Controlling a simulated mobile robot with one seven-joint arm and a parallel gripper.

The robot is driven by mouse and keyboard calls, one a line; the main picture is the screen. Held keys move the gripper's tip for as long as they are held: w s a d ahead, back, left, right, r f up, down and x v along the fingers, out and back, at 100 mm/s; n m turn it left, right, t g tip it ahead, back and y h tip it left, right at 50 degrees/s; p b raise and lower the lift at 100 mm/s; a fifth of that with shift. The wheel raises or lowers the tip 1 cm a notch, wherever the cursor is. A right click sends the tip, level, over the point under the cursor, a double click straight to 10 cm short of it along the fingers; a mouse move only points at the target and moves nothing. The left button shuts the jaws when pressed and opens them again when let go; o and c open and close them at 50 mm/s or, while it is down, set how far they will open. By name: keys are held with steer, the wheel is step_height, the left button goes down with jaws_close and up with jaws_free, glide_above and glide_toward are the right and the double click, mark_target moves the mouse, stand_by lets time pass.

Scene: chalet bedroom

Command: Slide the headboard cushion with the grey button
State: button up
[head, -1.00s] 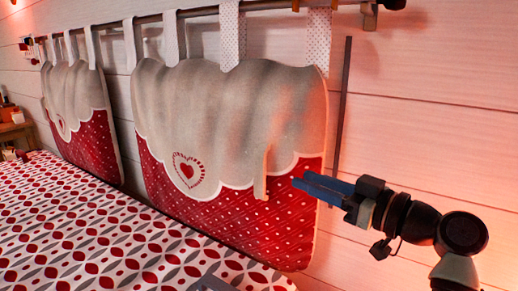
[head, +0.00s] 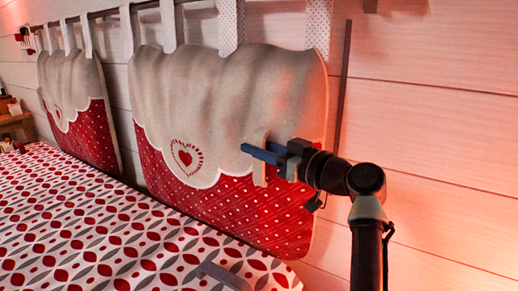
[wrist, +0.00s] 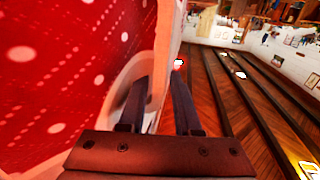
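Two red and beige cushions hang in the head view: a near cushion (head: 222,90) with a heart and a far cushion (head: 75,80). A beige upright bar (head: 260,178) stands out from the near cushion's right part. My gripper (head: 262,153) is at this bar, with a blue finger across its front. In the wrist view, my gripper (wrist: 160,82) has its fingers apart, with the pale bar (wrist: 165,50) between them; contact is unclear. A pale round shape (wrist: 126,78) lies by the left finger. I cannot make out a grey button clearly.
A bed with a red-patterned cover (head: 110,225) lies below the cushions. The white plank wall (head: 430,110) to the right is clear, apart from a thin dark upright strip (head: 343,85). A grey handle-like piece (head: 222,277) shows at the bottom.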

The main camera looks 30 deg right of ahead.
jaws_close()
stand_by(1.4)
